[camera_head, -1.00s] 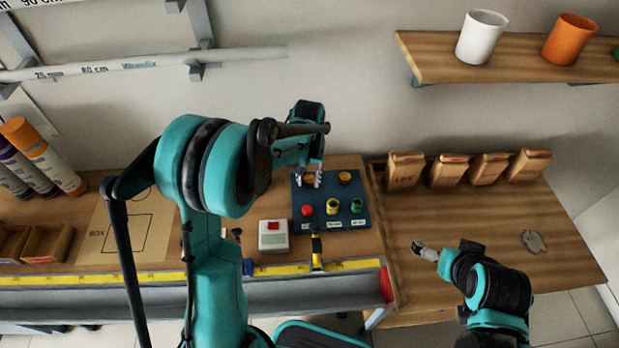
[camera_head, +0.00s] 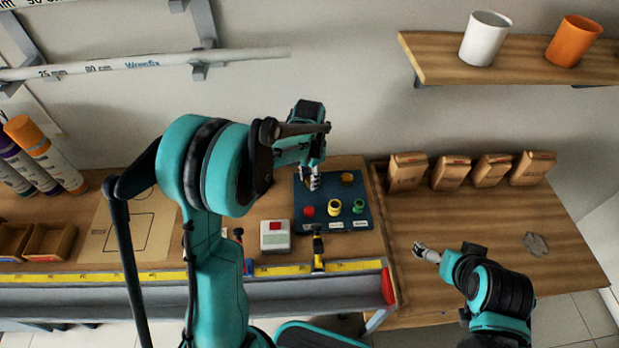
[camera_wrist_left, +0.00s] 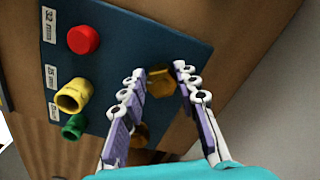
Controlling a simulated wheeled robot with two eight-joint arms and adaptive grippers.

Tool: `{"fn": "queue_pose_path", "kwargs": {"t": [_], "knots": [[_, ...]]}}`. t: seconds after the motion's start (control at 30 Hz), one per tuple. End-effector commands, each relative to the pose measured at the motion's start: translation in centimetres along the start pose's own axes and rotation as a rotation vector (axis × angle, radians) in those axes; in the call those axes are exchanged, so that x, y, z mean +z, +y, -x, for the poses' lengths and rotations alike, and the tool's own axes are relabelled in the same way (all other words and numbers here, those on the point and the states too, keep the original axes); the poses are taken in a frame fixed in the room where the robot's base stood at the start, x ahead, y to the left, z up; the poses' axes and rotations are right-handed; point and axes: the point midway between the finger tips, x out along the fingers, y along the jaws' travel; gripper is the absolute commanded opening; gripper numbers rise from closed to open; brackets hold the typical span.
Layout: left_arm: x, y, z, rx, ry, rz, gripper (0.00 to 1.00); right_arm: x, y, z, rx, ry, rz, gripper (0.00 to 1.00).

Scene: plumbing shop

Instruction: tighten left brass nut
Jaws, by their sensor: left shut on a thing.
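The left brass nut (camera_wrist_left: 160,84) sits on a dark blue board (camera_head: 355,196), between the fingers of my left gripper (camera_wrist_left: 157,76). The gripper is shut on it. In the head view my left gripper (camera_head: 313,184) comes down over this nut and hides most of it. The right brass nut (camera_head: 347,179) stands to its right on the board; in the wrist view it is partly hidden behind a finger (camera_wrist_left: 140,135). My right gripper (camera_head: 425,252) is low over the right-hand table, away from the board; its finger opening is too small to judge.
Red (camera_head: 308,211), yellow (camera_head: 334,207) and green (camera_head: 358,206) fittings stand along the board's front. Several paper bags (camera_head: 450,173) line the wall. The right table's middle is mostly clear.

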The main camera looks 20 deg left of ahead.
Motion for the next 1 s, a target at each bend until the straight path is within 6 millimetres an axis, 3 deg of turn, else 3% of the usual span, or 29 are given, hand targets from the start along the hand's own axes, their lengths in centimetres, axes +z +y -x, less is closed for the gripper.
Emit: {"fn": "queue_pose_path", "kwargs": {"t": [0.7, 0.73, 0.77, 0.8, 1.0], "knots": [[-0.01, -0.06, -0.01, 0.000, 0.000, -0.074, 0.01, 0.01, 0.00, -0.01, 0.000, 0.000, 0.000, 1.00], [-0.01, -0.06, -0.01, 0.000, 0.000, -0.074, 0.38, 0.01, 0.00, -0.01, 0.000, 0.000, 0.000, 1.00], [0.00, -0.06, -0.01, 0.000, 0.000, -0.074, 0.46, 0.01, 0.00, -0.01, 0.000, 0.000, 0.000, 1.00], [0.00, -0.06, -0.01, 0.000, 0.000, -0.074, 0.51, 0.00, 0.00, -0.01, 0.000, 0.000, 0.000, 1.00], [-0.01, -0.06, 0.00, 0.000, 0.000, -0.073, 0.51, 0.01, 0.00, -0.01, 0.000, 0.000, 0.000, 1.00]]}}
